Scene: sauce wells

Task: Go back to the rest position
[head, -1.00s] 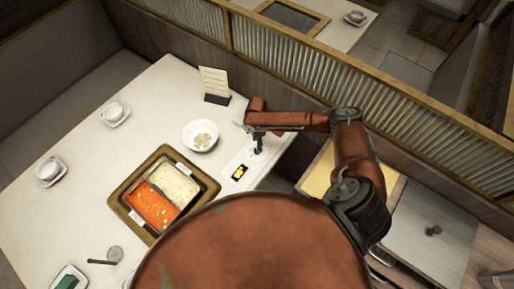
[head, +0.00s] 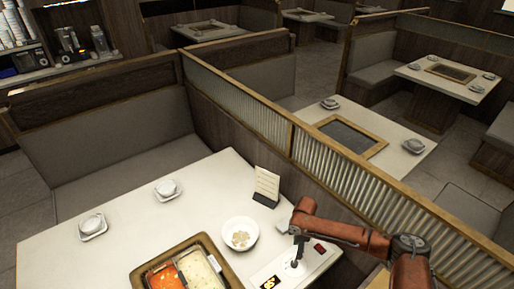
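My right gripper (head: 296,262) hangs pointing down over the white strip at the table's right end, beside the white bowl. It is small and dark here, and I cannot tell whether its fingers are open or shut. No held object can be made out. My red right arm (head: 350,233) comes in from the lower right. My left gripper is not in view.
A white bowl (head: 240,233) with pale pieces, a menu card (head: 267,184) and a split pot with red broth (head: 166,277) and pale broth (head: 201,271) stand on the table (head: 120,220). A ribbed partition (head: 340,180) runs behind.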

